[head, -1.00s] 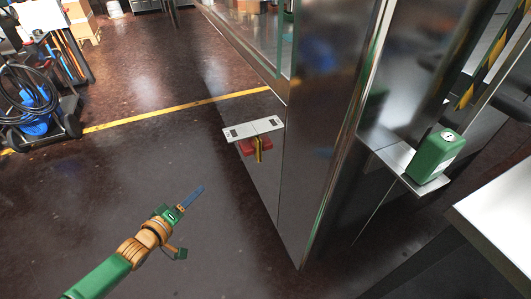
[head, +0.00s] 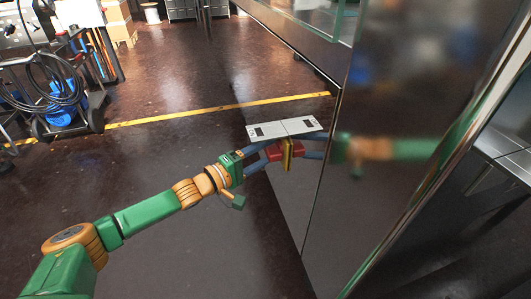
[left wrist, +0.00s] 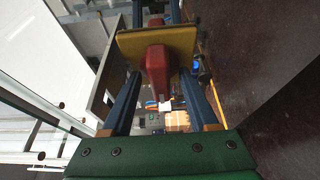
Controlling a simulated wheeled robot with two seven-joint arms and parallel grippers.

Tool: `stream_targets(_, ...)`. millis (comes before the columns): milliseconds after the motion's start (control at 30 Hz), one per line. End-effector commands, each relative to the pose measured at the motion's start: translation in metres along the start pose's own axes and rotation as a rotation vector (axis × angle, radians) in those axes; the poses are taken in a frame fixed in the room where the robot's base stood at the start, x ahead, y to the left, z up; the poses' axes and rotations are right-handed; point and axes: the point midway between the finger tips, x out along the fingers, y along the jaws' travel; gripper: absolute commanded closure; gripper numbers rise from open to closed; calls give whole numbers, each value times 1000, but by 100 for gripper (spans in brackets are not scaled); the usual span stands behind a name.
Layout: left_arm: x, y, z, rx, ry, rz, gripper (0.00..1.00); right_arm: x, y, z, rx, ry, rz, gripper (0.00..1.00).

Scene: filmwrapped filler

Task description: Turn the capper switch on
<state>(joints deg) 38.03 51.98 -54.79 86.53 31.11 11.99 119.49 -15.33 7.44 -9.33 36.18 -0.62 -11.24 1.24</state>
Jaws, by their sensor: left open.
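The capper switch is a red knob (head: 273,152) on a yellow plate (head: 287,155), fixed to the polished steel side of a machine under a pale panel (head: 284,129). In the left wrist view the red knob (left wrist: 158,68) sits in front of the yellow plate (left wrist: 127,43). My left gripper (head: 267,153) is open, with one blue finger on each side of the red knob. In the left wrist view a gap shows between the knob and each finger; contact is not visible. My right gripper is out of view.
The tall steel machine wall (head: 410,130) fills the right side and mirrors my arm. A cart with black hoses (head: 65,95) stands at the far left. The dark floor (head: 180,155) with a yellow line (head: 200,112) is clear.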

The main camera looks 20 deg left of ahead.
Motion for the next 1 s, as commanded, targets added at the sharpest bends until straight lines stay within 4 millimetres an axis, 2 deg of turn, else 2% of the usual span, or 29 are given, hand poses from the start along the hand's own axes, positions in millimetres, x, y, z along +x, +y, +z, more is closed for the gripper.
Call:
stream_targets(67, 0, 0, 0, 0, 0, 0, 40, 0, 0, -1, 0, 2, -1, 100)
stream_targets(100, 0, 0, 0, 0, 0, 0, 45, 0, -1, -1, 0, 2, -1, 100)
stream_targets(300, 0, 0, 0, 0, 1, 0, 99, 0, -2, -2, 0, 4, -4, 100)
stream_targets(667, 0, -2, 0, 29, 1, 11, 100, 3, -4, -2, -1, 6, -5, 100)
stream_targets(933, 0, -5, -1, 180, 2, 74, 100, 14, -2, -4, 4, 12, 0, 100)
stream_targets(1000, 0, -6, -1, 237, 2, 98, 100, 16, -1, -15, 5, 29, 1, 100)
